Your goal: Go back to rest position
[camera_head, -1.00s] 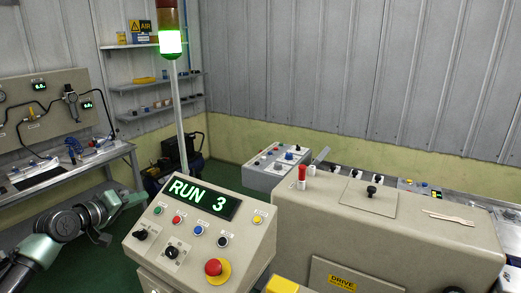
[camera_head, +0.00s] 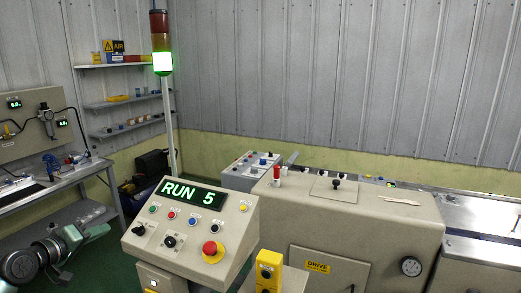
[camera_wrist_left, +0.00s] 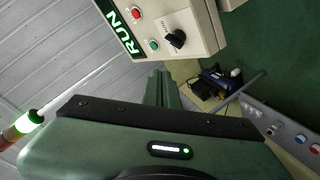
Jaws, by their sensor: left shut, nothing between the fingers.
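My left gripper (camera_head: 98,231) is at the lower left of the head view, left of the control console and above the green floor. In the left wrist view its two green fingers (camera_wrist_left: 162,90) are together with nothing between them. The console (camera_head: 190,238) has a lit display (camera_head: 192,194) reading "RUN 5", several coloured buttons and a red emergency stop (camera_head: 212,250). The console's edge also shows at the top of the left wrist view (camera_wrist_left: 192,28). My right gripper is not in view.
A beige machine housing (camera_head: 350,225) stands right of the console, with a yellow box (camera_head: 269,268) in front. A workbench (camera_head: 85,172) is at the left. A signal tower (camera_head: 162,62) glows green behind the console. Green floor shows between bench and console.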

